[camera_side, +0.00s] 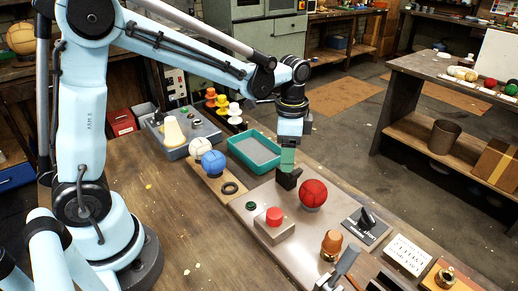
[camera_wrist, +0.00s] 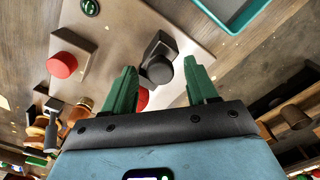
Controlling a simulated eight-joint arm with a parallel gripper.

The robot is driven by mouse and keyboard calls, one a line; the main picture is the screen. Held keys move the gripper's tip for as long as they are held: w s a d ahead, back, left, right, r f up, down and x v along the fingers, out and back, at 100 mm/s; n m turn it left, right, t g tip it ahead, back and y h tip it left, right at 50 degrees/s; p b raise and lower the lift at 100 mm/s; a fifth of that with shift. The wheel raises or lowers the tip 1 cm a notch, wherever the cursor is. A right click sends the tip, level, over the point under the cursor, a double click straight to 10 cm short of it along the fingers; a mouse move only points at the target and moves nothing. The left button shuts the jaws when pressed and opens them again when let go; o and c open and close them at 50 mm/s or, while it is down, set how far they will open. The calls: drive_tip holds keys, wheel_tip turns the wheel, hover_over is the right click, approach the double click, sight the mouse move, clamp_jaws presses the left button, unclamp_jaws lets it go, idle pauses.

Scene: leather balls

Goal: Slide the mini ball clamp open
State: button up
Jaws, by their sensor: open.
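A black block with a round knob (camera_side: 287,181), which looks like the mini ball clamp, stands on the grey plate (camera_side: 240,205) beside a red ball (camera_side: 313,193). My green-fingered gripper (camera_side: 289,165) points down directly above it. In the wrist view the black clamp (camera_wrist: 158,48) shows between the open fingers of my gripper (camera_wrist: 161,66), its knob toward me. The fingers look apart from it on both sides; whether they touch it is unclear. Only a small part of the red ball (camera_wrist: 143,98) shows behind a finger.
A red button box (camera_side: 275,226) and green button (camera_side: 251,206) are at the plate's left. A black lever plate (camera_side: 366,226) is at right, a teal tray (camera_side: 254,152) behind.

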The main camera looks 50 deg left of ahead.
wheel_tip(320, 180, up, 12)
idle(0.7)
drive_tip(key=s+a+f+n+t, duration=0.2)
drive_tip(key=s+f+n+t, duration=0.4)
drive_tip(key=s+n, duration=0.3)
drive_tip(key=shift+s+a+f+t, duration=0.15)
drive_tip(key=shift+s+f+t, duration=0.35)
drive_tip(key=shift+s, duration=0.55)
